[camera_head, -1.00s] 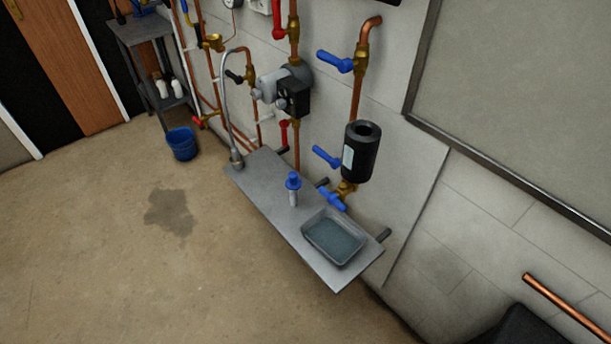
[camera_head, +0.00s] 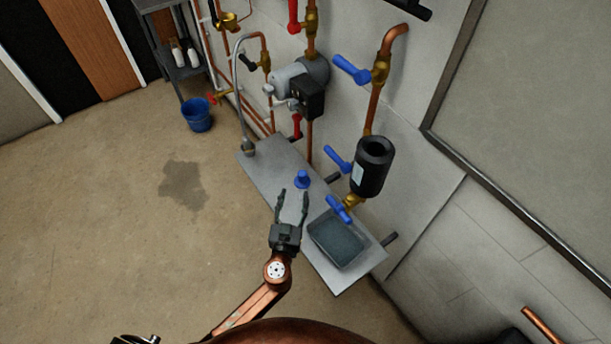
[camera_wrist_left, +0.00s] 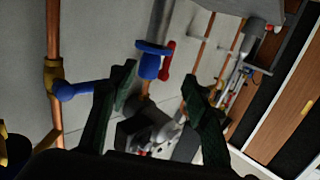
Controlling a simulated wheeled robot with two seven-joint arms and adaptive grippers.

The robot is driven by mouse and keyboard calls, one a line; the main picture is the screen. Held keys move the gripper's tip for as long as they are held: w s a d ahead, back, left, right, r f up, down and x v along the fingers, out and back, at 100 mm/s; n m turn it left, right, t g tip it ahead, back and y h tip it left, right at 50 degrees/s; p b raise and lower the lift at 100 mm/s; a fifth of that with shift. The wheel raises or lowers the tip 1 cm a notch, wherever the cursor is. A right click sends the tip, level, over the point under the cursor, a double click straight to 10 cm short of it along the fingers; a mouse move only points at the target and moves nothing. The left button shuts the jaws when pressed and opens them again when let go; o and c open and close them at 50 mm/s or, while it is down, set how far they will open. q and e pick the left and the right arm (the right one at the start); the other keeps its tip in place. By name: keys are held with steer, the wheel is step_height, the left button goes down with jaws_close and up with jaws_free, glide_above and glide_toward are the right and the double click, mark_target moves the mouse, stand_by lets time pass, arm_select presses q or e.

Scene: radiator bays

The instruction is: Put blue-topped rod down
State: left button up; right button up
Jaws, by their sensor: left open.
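The blue-topped rod (camera_head: 302,178) stands on the grey wall shelf (camera_head: 262,172), behind and left of the tray. In the head view its blue top shows clearly, but little of its shaft does. My left gripper (camera_head: 293,194) is open and empty, with its fingertips just on the near side of the rod. In the left wrist view, the rod's blue top (camera_wrist_left: 149,66) and grey shaft appear just ahead of the open left gripper (camera_wrist_left: 158,76). I cannot tell whether a finger touches it. My right gripper is not visible.
A grey tray (camera_head: 338,238) sits at the shelf's near end. A black cylinder (camera_head: 373,166) and blue valve handles (camera_head: 340,208) stick out from the wall close by. A curved metal spout (camera_head: 241,95) rises from the shelf's far end. A blue bucket (camera_head: 197,114) stands on the floor.

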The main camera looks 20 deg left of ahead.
mark_target(301, 178)
arm_select(q)
steer(key=shift+w+d+r+t+h, duration=0.15)
steer(key=shift+w+d+r, duration=0.2)
steer(key=shift+w+r, duration=0.25)
steer(key=shift+w+d+r+t+h, duration=0.15)
steer(key=shift+w+d+r, duration=0.2)
steer(key=shift+r, duration=0.3)
steer(key=w, duration=0.2)
steer(key=w+a, duration=0.1)
steer(key=w, duration=0.4)
steer(key=shift+a+f, duration=0.15)
steer(key=shift+f, duration=0.05)
steer(key=shift+c, duration=0.7)
jaws_close()
